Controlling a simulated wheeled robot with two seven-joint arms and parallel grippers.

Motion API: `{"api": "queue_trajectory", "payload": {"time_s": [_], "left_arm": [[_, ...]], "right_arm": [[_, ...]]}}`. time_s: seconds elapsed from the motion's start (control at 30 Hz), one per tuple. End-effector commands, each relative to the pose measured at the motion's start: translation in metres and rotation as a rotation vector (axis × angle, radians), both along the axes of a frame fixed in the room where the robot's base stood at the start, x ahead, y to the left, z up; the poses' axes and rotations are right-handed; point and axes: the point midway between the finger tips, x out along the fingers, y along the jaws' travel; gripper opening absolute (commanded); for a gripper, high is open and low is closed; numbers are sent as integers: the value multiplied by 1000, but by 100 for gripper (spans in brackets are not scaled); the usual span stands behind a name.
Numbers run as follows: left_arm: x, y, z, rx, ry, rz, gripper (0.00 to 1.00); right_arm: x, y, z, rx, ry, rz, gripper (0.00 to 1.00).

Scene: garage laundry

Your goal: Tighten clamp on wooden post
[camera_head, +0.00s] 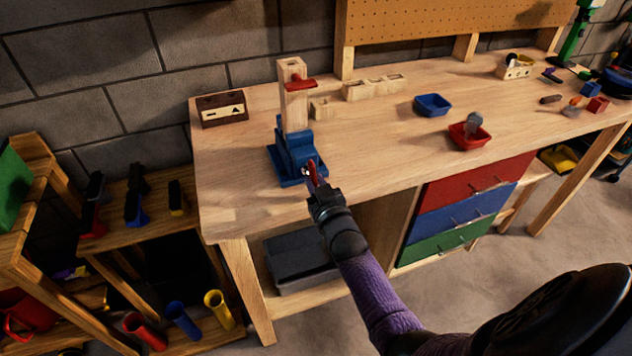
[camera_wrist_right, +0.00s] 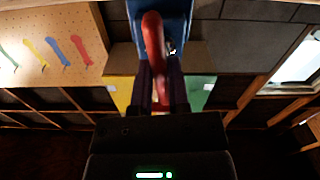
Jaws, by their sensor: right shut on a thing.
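A blue vise-like clamp (camera_head: 297,152) stands at the left front edge of the wooden workbench (camera_head: 370,140). A pale wooden post (camera_head: 293,108) stands upright in it, with a red piece (camera_head: 300,84) near its top. My right gripper (camera_head: 316,184) is at the front of the clamp, shut on the clamp's red handle (camera_head: 312,173). In the right wrist view the red handle (camera_wrist_right: 153,40) runs between the dark fingers (camera_wrist_right: 160,75), with the blue clamp body (camera_wrist_right: 178,12) beyond. The fingers partly hide the handle. My left gripper is not in view.
A brown box (camera_head: 221,109) and wooden blocks (camera_head: 373,88) are near the wall. A blue tray (camera_head: 432,105) and a red tray (camera_head: 469,136) lie to the right. Red, blue and green drawers (camera_head: 465,212) are under the bench. The bench between clamp and trays is clear.

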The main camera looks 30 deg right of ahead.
Motion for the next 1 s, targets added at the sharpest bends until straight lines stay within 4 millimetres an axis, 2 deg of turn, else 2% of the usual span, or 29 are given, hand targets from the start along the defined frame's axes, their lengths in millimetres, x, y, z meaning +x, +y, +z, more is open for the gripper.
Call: {"api": "queue_trajectory", "payload": {"time_s": [0.53,0.57,0.7,0.73,1.0], "left_arm": [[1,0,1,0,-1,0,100],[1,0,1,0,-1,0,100],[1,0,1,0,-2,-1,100],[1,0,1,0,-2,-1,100],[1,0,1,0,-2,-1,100]], "right_arm": [[-1,1,-3,26,2,0,0],[-1,1,-3,26,2,0,23],[-1,0,-2,25,0,0,52],[-1,0,-2,25,-1,0,56],[-1,0,-1,24,-3,0,56]]}}
